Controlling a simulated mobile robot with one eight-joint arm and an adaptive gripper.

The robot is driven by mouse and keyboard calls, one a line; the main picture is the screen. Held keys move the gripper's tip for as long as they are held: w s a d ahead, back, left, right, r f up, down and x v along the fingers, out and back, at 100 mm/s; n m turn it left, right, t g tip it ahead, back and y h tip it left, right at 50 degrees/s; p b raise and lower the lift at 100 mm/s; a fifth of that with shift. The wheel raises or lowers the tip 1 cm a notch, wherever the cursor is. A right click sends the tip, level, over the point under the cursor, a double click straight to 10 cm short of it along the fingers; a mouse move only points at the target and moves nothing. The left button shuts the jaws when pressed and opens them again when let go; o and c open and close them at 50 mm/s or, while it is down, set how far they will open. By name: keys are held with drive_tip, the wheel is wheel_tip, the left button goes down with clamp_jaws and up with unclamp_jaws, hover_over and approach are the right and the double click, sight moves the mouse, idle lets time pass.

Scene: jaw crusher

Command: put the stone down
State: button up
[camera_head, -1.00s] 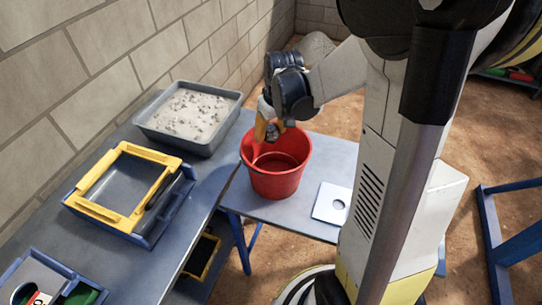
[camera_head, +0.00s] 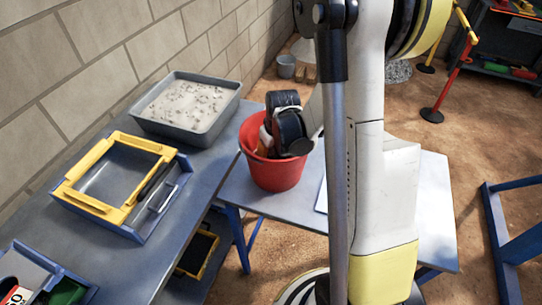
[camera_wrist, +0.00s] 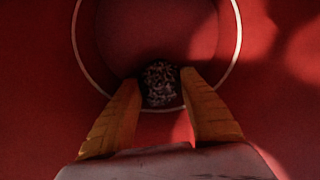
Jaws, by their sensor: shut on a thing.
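The stone (camera_wrist: 160,84) is dark and speckled. In the wrist view it sits between the two orange fingers of my gripper (camera_wrist: 159,92), which is shut on it. Around it are the red walls and floor of a bucket. The red bucket (camera_head: 274,178) stands upright on the grey table in the head view. My wrist reaches down into its mouth, and the stone and fingertips are hidden there. I cannot tell whether the stone touches the bucket floor.
A grey tray of pale gravel (camera_head: 190,104) stands behind left. A yellow-framed sieve box (camera_head: 118,178) lies on the left bench. A white plate (camera_head: 321,197) is partly hidden behind my arm. A small grey bucket (camera_head: 286,67) stands on the ground at the back.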

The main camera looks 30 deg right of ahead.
drive_tip(key=shift+f, duration=0.1)
drive_tip(key=o, duration=1)
drive_tip(key=p+v, duration=0.5)
drive_tip(key=v, duration=0.7)
drive_tip(key=s+a+r+t, duration=0.1)
drive_tip(key=s+a+r, duration=0.3)
drive_tip(key=s+a+r+t, duration=0.2)
drive_tip(key=s+a+r, duration=0.2)
drive_tip(key=a+r, duration=0.1)
drive_tip(key=s+a+r+t, duration=0.1)
drive_tip(key=s+a+r, duration=0.3)
drive_tip(key=a+r, duration=0.1)
drive_tip(key=shift+s, duration=0.1)
